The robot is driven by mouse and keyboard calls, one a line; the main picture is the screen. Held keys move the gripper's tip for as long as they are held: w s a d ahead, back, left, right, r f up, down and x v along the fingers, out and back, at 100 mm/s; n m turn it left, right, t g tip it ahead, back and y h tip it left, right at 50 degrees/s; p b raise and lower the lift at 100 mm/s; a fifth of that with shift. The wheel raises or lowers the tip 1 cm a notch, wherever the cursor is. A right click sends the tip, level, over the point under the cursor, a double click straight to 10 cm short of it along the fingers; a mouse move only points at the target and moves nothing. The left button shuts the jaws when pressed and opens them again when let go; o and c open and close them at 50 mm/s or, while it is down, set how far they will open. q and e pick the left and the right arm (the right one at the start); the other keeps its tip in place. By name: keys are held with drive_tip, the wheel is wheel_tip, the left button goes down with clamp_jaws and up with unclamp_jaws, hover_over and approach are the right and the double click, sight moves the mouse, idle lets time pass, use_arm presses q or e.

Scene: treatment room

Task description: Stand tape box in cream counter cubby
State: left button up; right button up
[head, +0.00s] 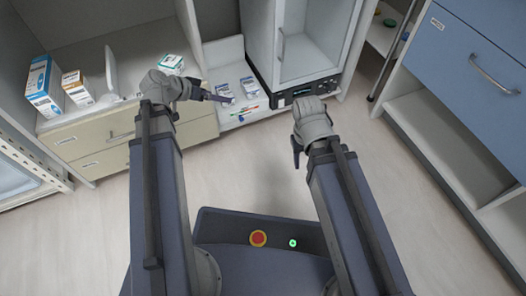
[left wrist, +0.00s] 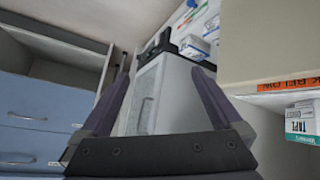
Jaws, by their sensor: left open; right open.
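A white and teal box lettered TAPE (left wrist: 303,122) shows at the right edge of the left wrist view, partly cut off, under an orange label strip. A white and green box (head: 171,62) stands on the cream counter (head: 112,110) in the head view, behind my left gripper; I cannot tell whether it is the same box. My left gripper (head: 218,97) is open with nothing between its fingers; they also frame the left wrist view (left wrist: 158,100). My right gripper (head: 297,152) is open and empty over the floor. I cannot make out the cubby clearly.
A blue and white box (head: 42,84) and a smaller box (head: 77,88) stand on the counter's left. Small packets (head: 249,86) and pens lie on a low white surface beside a glass-door cabinet (head: 312,45). Blue drawers (head: 470,65) stand right. The middle floor is clear.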

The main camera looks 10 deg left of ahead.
use_arm(q)
drive_tip(key=s+d+f+g+y, duration=0.3)
drive_tip(key=s+d, duration=0.5)
drive_tip(key=d, duration=0.1)
drive_tip(key=s+d+f+g+y, duration=0.3)
drive_tip(key=s+d+g+y, duration=0.1)
drive_tip(key=s+d, duration=0.4)
drive_tip(key=shift+d+f, duration=0.3)
drive_tip(key=shift+d, duration=0.65)
wheel_tip(320, 180, up, 55)
drive_tip(key=p, duration=5.5)
